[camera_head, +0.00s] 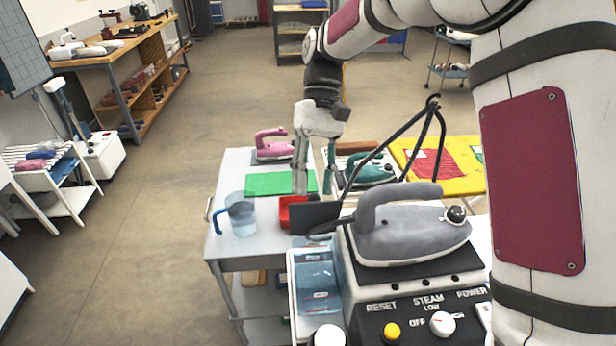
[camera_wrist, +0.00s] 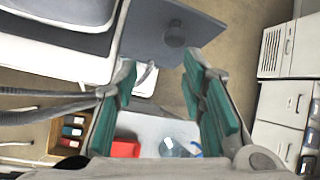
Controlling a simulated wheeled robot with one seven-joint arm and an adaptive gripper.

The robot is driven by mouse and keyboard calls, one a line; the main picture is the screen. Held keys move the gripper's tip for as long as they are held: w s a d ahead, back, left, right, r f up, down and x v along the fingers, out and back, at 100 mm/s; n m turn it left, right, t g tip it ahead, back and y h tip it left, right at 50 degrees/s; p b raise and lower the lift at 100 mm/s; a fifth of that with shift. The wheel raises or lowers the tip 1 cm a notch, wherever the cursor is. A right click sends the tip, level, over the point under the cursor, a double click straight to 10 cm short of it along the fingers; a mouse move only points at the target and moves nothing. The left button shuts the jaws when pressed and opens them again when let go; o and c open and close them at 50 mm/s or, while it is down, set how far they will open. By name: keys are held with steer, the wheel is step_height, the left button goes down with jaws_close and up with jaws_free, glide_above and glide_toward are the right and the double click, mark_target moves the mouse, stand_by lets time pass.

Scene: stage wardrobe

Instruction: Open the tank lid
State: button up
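The steam station's water tank (camera_head: 318,288) is a clear, bluish box at the left of the station, in front of my arm. A dark grey flat panel, apparently the tank lid (camera_head: 315,217), stands raised at the tank's far end. My gripper (camera_head: 315,186) is beyond this panel, above the grey table, fingers pointing down. In the wrist view my gripper (camera_wrist: 158,70) is open, its teal-padded fingers apart with nothing between them. A grey-blue panel with a round mark (camera_wrist: 172,33) shows past the fingertips; I cannot tell whether it is the lid.
A grey iron (camera_head: 412,225) rests on the station, its dark cable looping above. Open floor lies to the left.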

steer(key=shift+a+r, duration=0.1)
steer(key=shift+r, duration=0.1)
steer(key=v, duration=1.1)
steer(key=shift+w+r, duration=0.25)
steer(key=shift+w, duration=0.1)
